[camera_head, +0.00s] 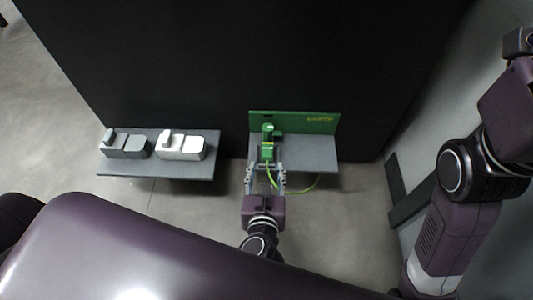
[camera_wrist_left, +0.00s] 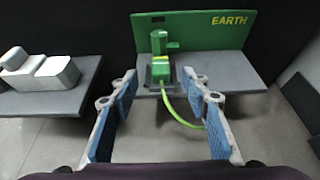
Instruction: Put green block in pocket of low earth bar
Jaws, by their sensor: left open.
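The earth bar is a low grey shelf (camera_head: 312,154) with a green back panel marked EARTH (camera_head: 300,121); in the left wrist view the panel (camera_wrist_left: 195,33) stands at the back. The green block (camera_wrist_left: 160,71) is at the left part of this shelf, below a green upright piece (camera_wrist_left: 159,42). It also shows in the head view (camera_head: 267,150). A yellow-green cable (camera_wrist_left: 177,109) hangs from the block. I cannot tell how deep the block sits in a pocket. My left gripper (camera_head: 266,166) is open in front of the block, its fingers apart on either side, not touching it.
A second grey shelf (camera_head: 160,168) to the left carries a grey device (camera_head: 125,150) and a white device (camera_head: 181,152). A black wall (camera_head: 230,60) stands behind both shelves. A dark upright frame (camera_head: 396,185) is at the right. The floor in front is clear.

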